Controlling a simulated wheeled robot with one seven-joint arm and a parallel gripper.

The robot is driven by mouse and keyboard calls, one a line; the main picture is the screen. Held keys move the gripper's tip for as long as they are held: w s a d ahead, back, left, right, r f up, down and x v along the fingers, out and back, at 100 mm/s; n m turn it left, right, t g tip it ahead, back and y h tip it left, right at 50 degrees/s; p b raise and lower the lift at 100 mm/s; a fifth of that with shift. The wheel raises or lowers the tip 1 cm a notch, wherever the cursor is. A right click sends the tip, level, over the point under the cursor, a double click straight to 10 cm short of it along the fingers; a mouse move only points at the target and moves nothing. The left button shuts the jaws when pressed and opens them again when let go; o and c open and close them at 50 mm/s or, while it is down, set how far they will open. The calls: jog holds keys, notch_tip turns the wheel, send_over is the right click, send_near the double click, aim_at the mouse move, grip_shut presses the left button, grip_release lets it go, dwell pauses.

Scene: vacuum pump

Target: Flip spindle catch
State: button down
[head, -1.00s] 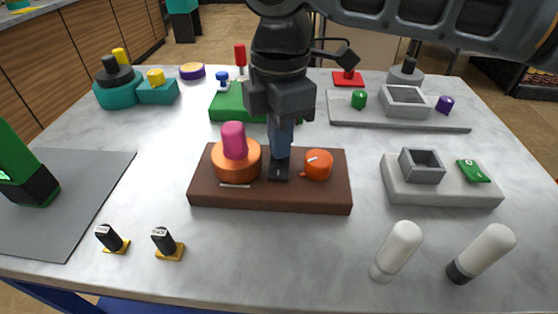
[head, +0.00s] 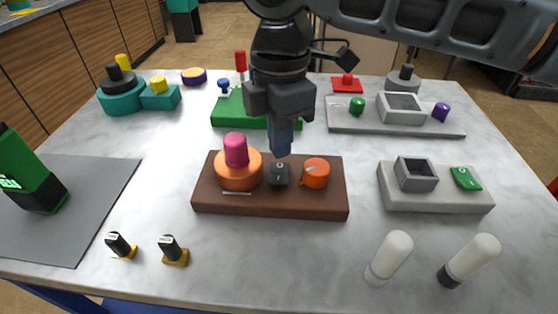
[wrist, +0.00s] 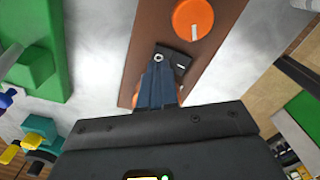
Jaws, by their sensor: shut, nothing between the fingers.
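A brown block (head: 225,205) stands mid-table in the head view. It carries an orange disc (head: 232,181) with a pink knob (head: 236,150), a small black catch (head: 279,176) and a smaller orange dial (head: 316,174). I take the black piece to be the spindle catch. In the wrist view the catch (wrist: 181,62) shows a white mark and a small ring, beside the dial (wrist: 193,17). My gripper (head: 281,154) is shut, its blue fingers pointing down just behind or over the catch. In the wrist view the fingertips (wrist: 159,66) overlap its near end; I cannot tell whether they touch.
A grey block (head: 430,200) with a square socket and green piece stands right. Two white-topped cylinders (head: 389,258) (head: 470,262) are at front right. Two small black-and-yellow pieces (head: 120,245) (head: 173,250) are at front left. A green block (head: 228,110) stands behind my gripper.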

aim_at(280, 166)
notch_tip(280, 166, up, 4)
jog(key=p, duration=0.3)
jog(key=shift+r+p, duration=0.2)
jog(key=shift+p, duration=0.2)
